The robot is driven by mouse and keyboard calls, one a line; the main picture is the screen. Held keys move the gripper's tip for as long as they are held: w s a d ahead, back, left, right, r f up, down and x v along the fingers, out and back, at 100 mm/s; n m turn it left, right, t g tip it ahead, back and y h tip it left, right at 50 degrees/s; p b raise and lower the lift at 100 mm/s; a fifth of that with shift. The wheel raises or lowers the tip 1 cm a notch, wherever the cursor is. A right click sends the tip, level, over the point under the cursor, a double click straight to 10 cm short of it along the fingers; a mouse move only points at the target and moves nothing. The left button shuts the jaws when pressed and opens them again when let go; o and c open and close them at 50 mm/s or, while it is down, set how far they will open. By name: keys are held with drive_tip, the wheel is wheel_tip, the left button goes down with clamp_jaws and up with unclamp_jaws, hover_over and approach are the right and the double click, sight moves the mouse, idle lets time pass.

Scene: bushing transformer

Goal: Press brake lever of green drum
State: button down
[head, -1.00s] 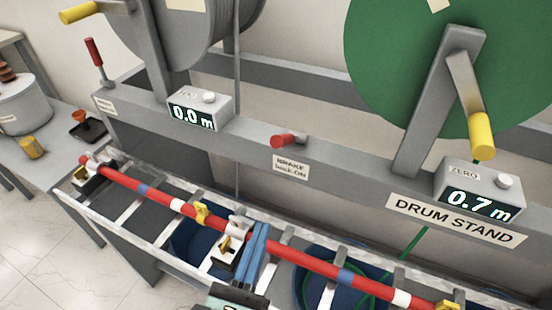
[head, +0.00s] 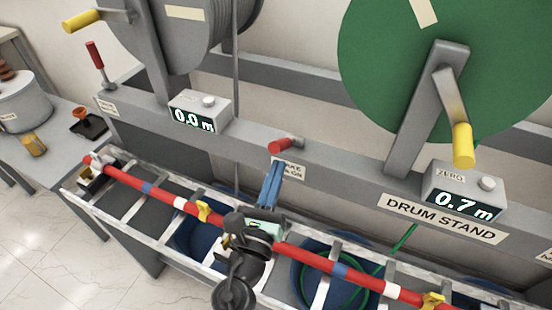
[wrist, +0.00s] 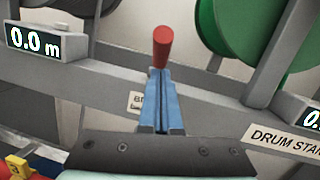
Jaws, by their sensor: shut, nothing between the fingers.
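The green drum (head: 400,75) stands at the back right, with a yellow-handled crank (head: 463,145) and a display reading 0.7 m (head: 463,205). The red-handled brake lever (head: 284,146) sticks out from the grey beam, left of the drum's support. It also shows in the wrist view (wrist: 162,46), straight beyond the fingertips. My gripper (head: 276,164) has its blue fingers together and empty, pointing at the lever from the front and just below it. In the wrist view my gripper (wrist: 158,72) overlaps the lever's lower part; I cannot tell whether they touch.
The brake label (head: 289,168) is partly hidden behind my fingers. A red, banded rod (head: 150,188) runs along the trough frame below. A grey drum (head: 215,35) with its own red lever (head: 95,57) stands at left.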

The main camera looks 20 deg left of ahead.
drive_tip(key=shift+w+a+r, duration=0.15)
drive_tip(key=shift+w+r, duration=0.15)
drive_tip(key=shift+r, duration=0.2)
drive_tip(key=shift+r+p, duration=0.1)
drive_tip(key=shift+p, duration=0.3)
